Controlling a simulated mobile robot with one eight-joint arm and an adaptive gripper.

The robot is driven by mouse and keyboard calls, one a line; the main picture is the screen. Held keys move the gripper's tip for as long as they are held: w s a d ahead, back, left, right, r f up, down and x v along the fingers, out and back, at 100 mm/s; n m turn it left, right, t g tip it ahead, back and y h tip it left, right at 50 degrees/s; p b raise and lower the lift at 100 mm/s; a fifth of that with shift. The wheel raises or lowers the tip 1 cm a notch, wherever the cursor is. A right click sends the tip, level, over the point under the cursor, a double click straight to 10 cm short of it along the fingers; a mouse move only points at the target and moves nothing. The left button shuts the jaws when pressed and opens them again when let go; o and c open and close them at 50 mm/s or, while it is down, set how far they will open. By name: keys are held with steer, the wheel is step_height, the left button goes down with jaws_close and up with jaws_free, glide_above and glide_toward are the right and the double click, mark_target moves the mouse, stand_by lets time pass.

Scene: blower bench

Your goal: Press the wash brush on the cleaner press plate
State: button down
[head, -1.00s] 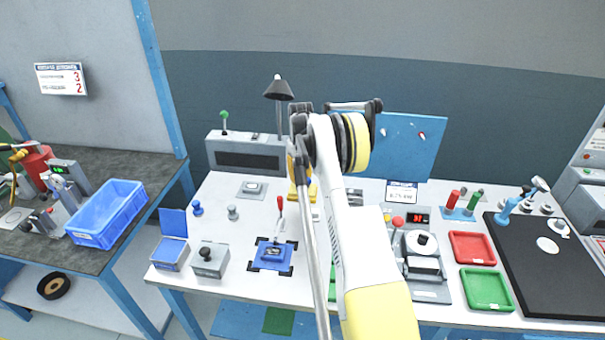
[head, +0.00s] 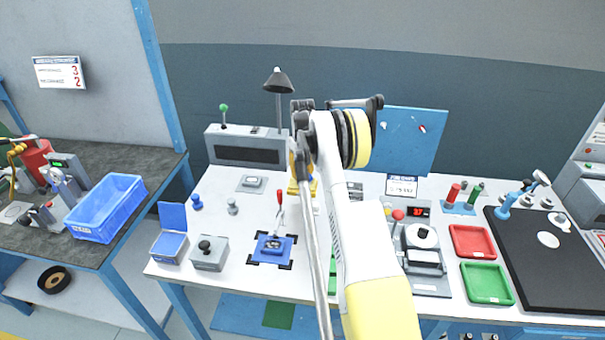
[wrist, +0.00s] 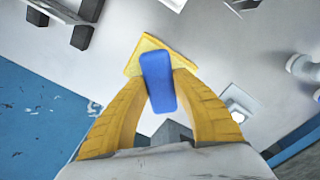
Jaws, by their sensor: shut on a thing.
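In the wrist view, my gripper (wrist: 158,96) has its two yellow fingers closed on a blue block-like handle (wrist: 158,78), apparently the wash brush. A flat yellow piece with square corners (wrist: 142,47) shows just beyond the handle. I cannot tell whether it is the press plate or part of the brush, or whether the two touch. In the head view, my arm hides most of the gripper and the brush; a yellow patch (head: 312,187) shows beside the arm over the table's back middle.
A grey box unit (head: 248,148) and a lamp (head: 278,82) stand behind. A red-handled lever fixture (head: 272,247) stands front left of the arm. A dial device (head: 424,245), red tray (head: 472,241) and green tray (head: 487,283) are to the right. Bare white tabletop (head: 220,187) shows on the left.

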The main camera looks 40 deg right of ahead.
mark_target(302, 171)
steer(key=shift+f+b, duration=0.7)
steer(key=shift+f, duration=0.25)
stand_by(1.4)
stand_by(0.5)
steer(key=shift+r+p, duration=1.35)
steer(key=shift+r, duration=1.5)
steer(key=shift+d+r+p, duration=0.2)
steer(key=shift+r+p, duration=0.1)
steer(key=shift+r, duration=0.4)
steer(key=shift+w+a, duration=0.1)
steer(key=shift+a, duration=0.05)
